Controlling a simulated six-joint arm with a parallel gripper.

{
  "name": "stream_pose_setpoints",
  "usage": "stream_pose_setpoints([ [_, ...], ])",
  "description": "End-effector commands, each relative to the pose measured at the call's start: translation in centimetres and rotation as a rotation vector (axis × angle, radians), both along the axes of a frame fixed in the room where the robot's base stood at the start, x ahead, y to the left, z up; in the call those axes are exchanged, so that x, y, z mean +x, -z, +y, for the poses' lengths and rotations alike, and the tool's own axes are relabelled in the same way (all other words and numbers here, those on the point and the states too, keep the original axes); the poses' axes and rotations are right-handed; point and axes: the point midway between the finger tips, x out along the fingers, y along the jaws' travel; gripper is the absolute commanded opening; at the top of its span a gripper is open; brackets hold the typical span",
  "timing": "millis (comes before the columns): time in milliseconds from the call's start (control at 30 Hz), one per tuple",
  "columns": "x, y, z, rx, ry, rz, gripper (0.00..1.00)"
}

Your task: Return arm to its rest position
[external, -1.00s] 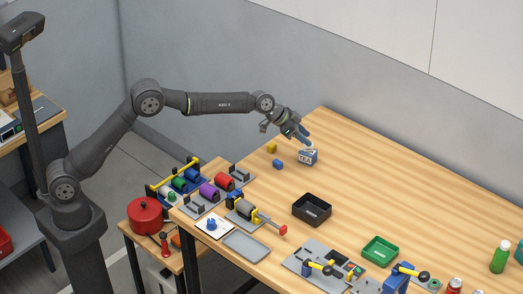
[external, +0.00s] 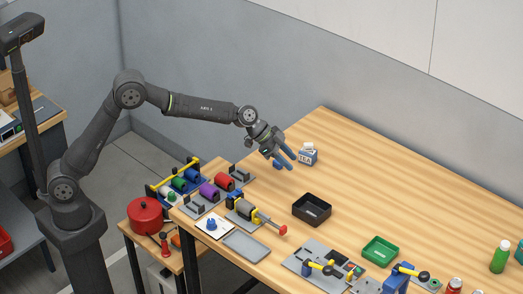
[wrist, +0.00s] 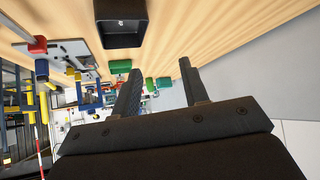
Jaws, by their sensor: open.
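My gripper (external: 284,160) is above the back left part of the wooden table (external: 420,185), with its blue fingertips pointing down and to the right. It is open and nothing shows between its fingers. In the wrist view my gripper (wrist: 160,80) shows two dark fingers spread apart. A small blue and white box (external: 308,154) stands on the table just right of the gripper, apart from it. A small blue block (external: 277,165) is partly hidden behind the fingers. The yellow block is hidden behind my gripper.
A black tray (external: 312,210) and a green tray (external: 380,250) lie on the table. Fixtures with coloured cylinders (external: 209,191) and a yellow-handled rack (external: 172,176) stand at the left edge, below my arm. A red pot (external: 145,216) sits on a side stand. The table's back right is clear.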

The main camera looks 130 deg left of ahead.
Motion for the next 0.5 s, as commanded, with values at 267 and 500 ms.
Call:
stream_pose_setpoints([
  [267,0.4,1.0,-4.5,-0.002,0.15,0.0,0.41],
  [500,0.5,1.8,-9.1,-0.001,0.302,0.0,0.41],
])
